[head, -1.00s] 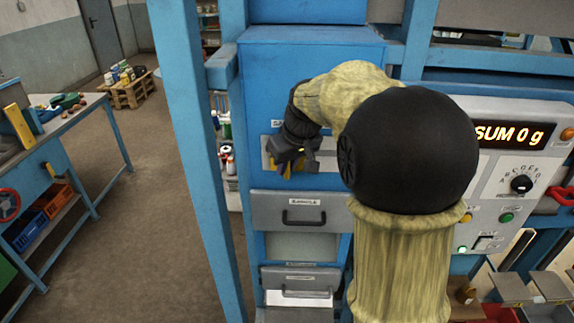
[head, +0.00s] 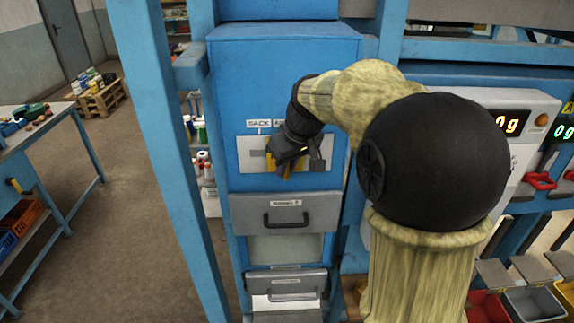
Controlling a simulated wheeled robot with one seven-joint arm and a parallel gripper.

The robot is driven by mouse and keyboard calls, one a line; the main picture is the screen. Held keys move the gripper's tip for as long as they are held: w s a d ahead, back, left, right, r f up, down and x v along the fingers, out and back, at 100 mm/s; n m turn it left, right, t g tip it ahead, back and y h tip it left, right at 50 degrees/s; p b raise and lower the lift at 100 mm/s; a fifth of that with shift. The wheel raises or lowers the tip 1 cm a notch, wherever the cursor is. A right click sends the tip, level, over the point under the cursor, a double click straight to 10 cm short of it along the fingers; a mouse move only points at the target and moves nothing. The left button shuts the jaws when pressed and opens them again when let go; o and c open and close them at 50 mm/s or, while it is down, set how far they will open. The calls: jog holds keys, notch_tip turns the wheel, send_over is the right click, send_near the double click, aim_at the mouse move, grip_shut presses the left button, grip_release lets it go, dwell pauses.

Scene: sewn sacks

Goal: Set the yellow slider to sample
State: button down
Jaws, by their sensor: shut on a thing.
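The yellow slider (head: 286,170) shows in small part below my gripper, on a pale plate (head: 254,153) set in the front of the blue cabinet (head: 235,85). My gripper (head: 287,160) is shut on the slider, and its dark body hides most of it. A label reading "SACK" (head: 258,123) sits above the plate, left of my gripper. More lettering to its right is partly covered by my wrist. I cannot read a "sample" mark.
Below the plate are a grey drawer (head: 284,222) with a black handle and a second drawer (head: 286,283). A blue post (head: 160,150) stands left of the cabinet. A panel with lit displays (head: 511,122) is at right. Floor at left (head: 130,220) is open.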

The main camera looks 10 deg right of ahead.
jog(key=c, duration=1.4)
grip_release()
jog(key=b+v, duration=0.3)
jog(key=v, duration=1.4)
jog(key=shift+r, duration=0.25)
jog(key=shift+w+f, duration=0.1)
jog(key=shift+f, duration=0.05)
notch_tip(320, 180, down, 23)
jog(key=s+m+h+b, duration=0.1)
jog(key=s+m+b, duration=0.1)
jog(key=m+b, duration=0.1)
jog(key=s+f+m, duration=0.1)
jog(key=s+f, duration=0.4)
jog(key=f, duration=0.3)
jog(key=s+f+m+g+h+b, duration=0.1)
jog(key=s+f, duration=0.5)
jog(key=f, duration=0.3)
jog(key=shift+s, duration=0.15)
